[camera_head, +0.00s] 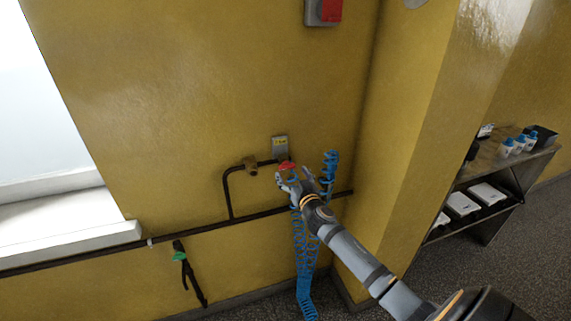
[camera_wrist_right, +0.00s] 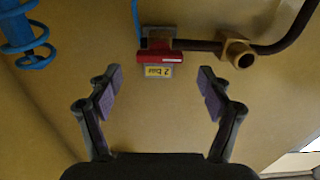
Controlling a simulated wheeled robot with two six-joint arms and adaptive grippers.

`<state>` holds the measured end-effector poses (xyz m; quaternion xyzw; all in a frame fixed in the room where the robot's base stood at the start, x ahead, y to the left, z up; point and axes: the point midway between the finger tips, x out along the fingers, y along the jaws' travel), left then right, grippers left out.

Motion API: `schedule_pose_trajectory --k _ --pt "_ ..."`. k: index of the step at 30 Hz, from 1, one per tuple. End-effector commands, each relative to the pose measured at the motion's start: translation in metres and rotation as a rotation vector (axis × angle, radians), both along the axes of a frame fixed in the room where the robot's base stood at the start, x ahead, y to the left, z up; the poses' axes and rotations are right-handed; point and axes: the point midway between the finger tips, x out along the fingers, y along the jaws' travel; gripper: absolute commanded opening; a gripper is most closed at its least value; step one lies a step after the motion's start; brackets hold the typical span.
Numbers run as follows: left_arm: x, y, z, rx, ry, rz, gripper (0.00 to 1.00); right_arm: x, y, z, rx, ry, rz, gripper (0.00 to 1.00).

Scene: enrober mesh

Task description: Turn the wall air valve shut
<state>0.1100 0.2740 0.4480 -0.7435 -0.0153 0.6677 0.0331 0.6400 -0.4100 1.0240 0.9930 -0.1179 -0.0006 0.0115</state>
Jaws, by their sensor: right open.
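The wall air valve has a red handle (camera_head: 287,165) at the end of a dark pipe on the yellow wall. In the right wrist view the red handle (camera_wrist_right: 156,57) lies across the pipe end, beyond and between my fingertips. My right gripper (camera_head: 294,178) is open in front of the valve, and nothing is between its fingers (camera_wrist_right: 158,85). A small grey tag with a yellow label (camera_head: 280,146) is by the handle; it also shows in the wrist view (camera_wrist_right: 158,71). My left gripper is not in view.
A brass fitting (camera_head: 250,166) sits on the pipe left of the valve. A coiled blue hose (camera_head: 305,260) hangs close by my right gripper. A shelf (camera_head: 500,165) with boxes and bottles stands at the right. A red and grey box (camera_head: 324,11) is higher on the wall.

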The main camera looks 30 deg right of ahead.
Motion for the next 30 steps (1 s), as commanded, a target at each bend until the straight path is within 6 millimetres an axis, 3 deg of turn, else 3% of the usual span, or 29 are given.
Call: schedule_pose_trajectory --k 3,9,20,30 --pt "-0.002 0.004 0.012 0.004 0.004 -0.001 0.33 0.023 -0.006 0.004 0.003 -0.001 -0.002 0.79" --pt "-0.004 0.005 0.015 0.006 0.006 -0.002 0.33 0.046 -0.011 0.001 0.001 0.000 -0.001 0.79" --pt "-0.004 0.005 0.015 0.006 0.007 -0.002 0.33 0.051 -0.012 0.000 -0.001 0.000 0.001 0.78" --pt "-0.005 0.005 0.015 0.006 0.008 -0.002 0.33 0.051 -0.012 -0.001 -0.001 0.001 0.001 0.32"
